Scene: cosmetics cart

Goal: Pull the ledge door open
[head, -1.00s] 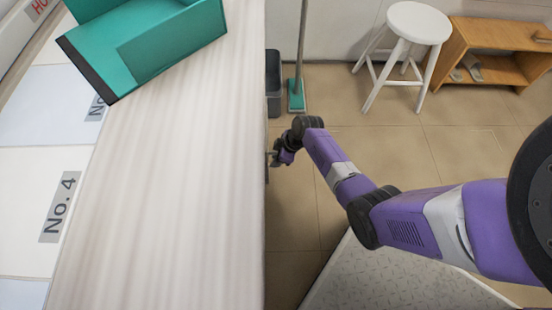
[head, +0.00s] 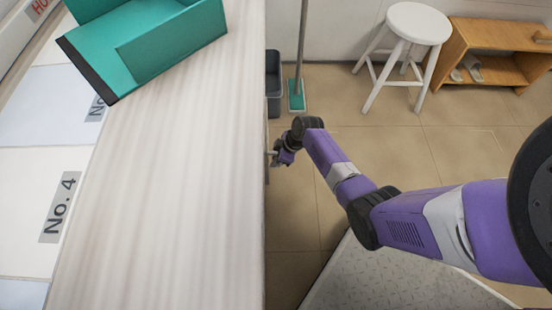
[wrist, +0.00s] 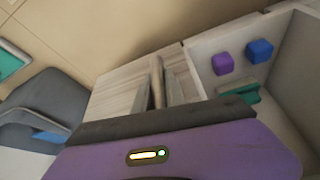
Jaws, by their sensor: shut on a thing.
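The ledge door (wrist: 118,92) shows in the wrist view as a pale wood-grain panel with a metal bar handle (wrist: 157,72). My gripper (wrist: 160,98) is shut on that handle, one finger on each side of it. To the right of the panel is an open pale compartment (wrist: 213,72), so its inside shows past the panel's edge. In the head view my gripper (head: 277,157) is at the right side of the pale counter (head: 165,190), below its top. The door face is hidden there by the counter top.
Inside the compartment are a purple block (wrist: 222,64), a blue block (wrist: 260,50) and a green item (wrist: 240,95). A teal box (head: 150,45) is on the counter. A dark bin (head: 273,85), mop (head: 297,95) and white stool (head: 405,50) stand behind.

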